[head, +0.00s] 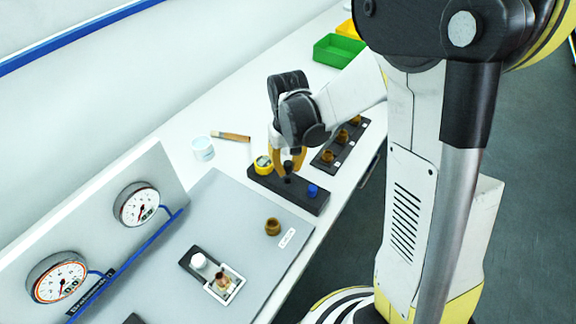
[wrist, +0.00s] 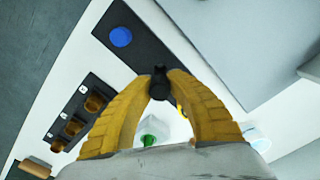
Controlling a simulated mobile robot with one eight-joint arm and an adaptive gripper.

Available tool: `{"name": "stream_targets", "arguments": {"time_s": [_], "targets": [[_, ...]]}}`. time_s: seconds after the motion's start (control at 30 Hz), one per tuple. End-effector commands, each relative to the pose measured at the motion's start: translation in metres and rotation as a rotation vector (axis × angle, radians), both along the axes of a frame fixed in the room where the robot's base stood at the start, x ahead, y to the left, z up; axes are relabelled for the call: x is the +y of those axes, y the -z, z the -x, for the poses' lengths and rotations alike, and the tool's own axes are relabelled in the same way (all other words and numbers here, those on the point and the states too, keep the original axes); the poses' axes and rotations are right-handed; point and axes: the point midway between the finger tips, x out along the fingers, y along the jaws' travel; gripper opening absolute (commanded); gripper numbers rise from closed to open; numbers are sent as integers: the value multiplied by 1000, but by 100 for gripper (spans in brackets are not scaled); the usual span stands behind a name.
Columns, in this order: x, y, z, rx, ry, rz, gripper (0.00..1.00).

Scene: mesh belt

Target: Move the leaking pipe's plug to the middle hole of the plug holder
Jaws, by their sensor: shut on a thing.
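The plug holder is a dark block (head: 298,198) on the white bench, and it also shows in the wrist view (wrist: 150,38). A blue plug (head: 312,190) sits at its right end in the head view. A yellow round piece (head: 262,164) is at its left end. My gripper (head: 289,164) points down over the middle of the block. Its yellow fingers are shut on a black plug (wrist: 159,82). The plug is upright at the middle hole; its lower end is hard to see, so I cannot tell how deep it sits.
A dark rack (head: 327,157) with several brass fittings lies behind my gripper. A loose brass fitting (head: 272,226) stands on the grey board (head: 215,205). Two pressure gauges (head: 139,204) are on the left panel. A white jar (head: 203,148) and green bin (head: 338,50) stand farther back.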

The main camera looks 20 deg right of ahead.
Motion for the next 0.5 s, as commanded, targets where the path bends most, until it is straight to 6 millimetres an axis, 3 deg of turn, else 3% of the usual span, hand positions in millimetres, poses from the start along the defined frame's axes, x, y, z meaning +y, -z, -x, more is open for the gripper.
{"name": "stream_targets", "arguments": {"time_s": [0.03, 0.2, 0.5], "targets": [[0, 9, 0, 0, 0, 0, 0], [0, 20, 0, 0, 0, 0, 0], [0, 21, 0, 0, 0, 0, 0]]}}
